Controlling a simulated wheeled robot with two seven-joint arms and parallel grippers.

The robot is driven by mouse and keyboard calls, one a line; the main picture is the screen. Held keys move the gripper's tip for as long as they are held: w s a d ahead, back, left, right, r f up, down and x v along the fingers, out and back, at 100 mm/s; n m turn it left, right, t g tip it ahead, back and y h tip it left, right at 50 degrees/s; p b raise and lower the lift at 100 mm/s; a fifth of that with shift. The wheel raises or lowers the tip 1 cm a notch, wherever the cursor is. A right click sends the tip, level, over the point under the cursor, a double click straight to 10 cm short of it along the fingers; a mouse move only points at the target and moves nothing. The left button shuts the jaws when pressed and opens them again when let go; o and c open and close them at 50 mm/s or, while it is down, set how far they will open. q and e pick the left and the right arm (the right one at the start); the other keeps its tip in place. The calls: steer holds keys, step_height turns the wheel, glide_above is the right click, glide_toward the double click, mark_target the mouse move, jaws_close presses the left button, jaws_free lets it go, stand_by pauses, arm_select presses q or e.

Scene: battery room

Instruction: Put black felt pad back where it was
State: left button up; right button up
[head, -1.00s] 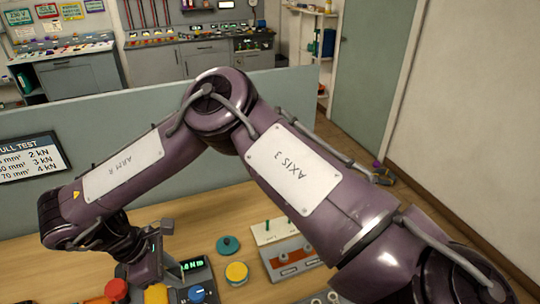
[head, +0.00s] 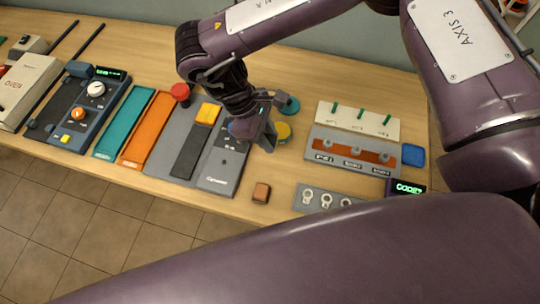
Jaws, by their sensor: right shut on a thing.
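My right gripper (head: 264,136) reaches down over the middle of the table, above the far end of a grey device with a screen. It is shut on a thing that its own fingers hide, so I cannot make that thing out. A blue knob (head: 239,129) shows right beside the fingers. A flat dark rectangle (head: 189,151) lies on a grey base to the left of the gripper. I cannot tell whether it is the black felt pad, and I see no other clear candidate. My left gripper is not in view.
A yellow disc (head: 284,132) and a teal disc (head: 290,105) stand close right of the gripper. A red knob (head: 180,92), orange tray (head: 151,128) and teal tray (head: 124,122) lie left. A brown block (head: 261,192) sits near the front edge. A rack (head: 350,150) stands right.

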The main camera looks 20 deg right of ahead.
mark_target(275, 167)
step_height(275, 167, down, 12)
steer(key=shift+s+d+r, duration=0.1)
steer(key=shift+d+r, duration=0.05)
steer(key=shift+r, duration=0.1)
steer(key=shift+f, duration=0.15)
steer(key=o, duration=0.9)
steer(key=b+v, duration=0.1)
steer(key=v, duration=1.1)
steer(key=shift+d+r, duration=0.1)
steer(key=shift+r, duration=0.1)
steer(key=shift+s+f, duration=0.1)
